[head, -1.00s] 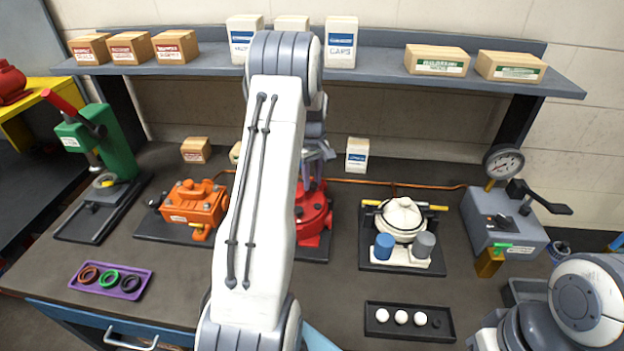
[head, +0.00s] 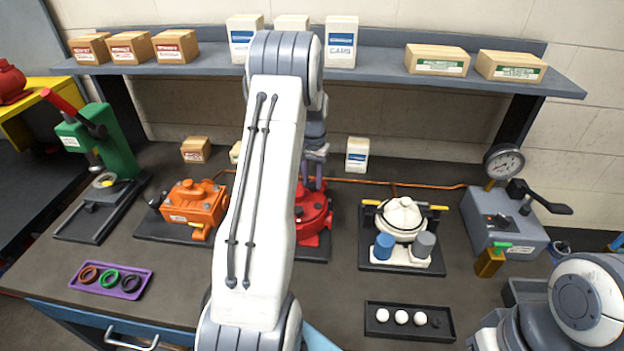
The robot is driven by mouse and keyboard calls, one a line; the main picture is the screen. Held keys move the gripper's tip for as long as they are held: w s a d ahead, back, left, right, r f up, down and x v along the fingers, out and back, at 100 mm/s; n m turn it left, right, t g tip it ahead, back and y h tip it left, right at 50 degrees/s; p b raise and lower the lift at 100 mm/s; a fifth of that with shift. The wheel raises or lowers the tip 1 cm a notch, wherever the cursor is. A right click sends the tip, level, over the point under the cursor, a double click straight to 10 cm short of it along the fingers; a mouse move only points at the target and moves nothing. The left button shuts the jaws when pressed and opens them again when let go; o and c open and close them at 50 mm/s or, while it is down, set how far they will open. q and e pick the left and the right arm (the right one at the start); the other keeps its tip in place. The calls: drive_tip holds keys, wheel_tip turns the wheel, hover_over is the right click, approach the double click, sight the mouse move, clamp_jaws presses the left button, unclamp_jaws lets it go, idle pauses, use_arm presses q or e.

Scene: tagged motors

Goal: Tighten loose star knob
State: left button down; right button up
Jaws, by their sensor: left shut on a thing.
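A red motor (head: 311,214) stands on a dark plate in the middle of the bench, its left part hidden behind my left arm. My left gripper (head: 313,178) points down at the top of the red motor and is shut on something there. The gripped part, perhaps the star knob, is too small and covered to make out. An orange motor (head: 194,204) on its plate is to the left, and a white motor (head: 402,219) with a blue and a grey cap is to the right. My right gripper is not visible; only part of my right arm shows at the lower right.
A purple tray (head: 111,281) with rings lies front left, and a black tray (head: 409,333) with white balls front right. A green press (head: 111,150) stands at left, a grey gauge box (head: 503,222) at right. A shelf (head: 385,66) with boxes spans the back.

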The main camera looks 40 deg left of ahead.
use_arm(q)
drive_tip(key=m, duration=0.4)
drive_tip(key=shift+r, duration=0.2)
drive_tip(key=shift+m, duration=1.9)
drive_tip(key=shift+w+a+r, duration=0.1)
drive_tip(key=c, duration=0.8)
unclamp_jaws()
drive_tip(key=shift+c, duration=0.2)
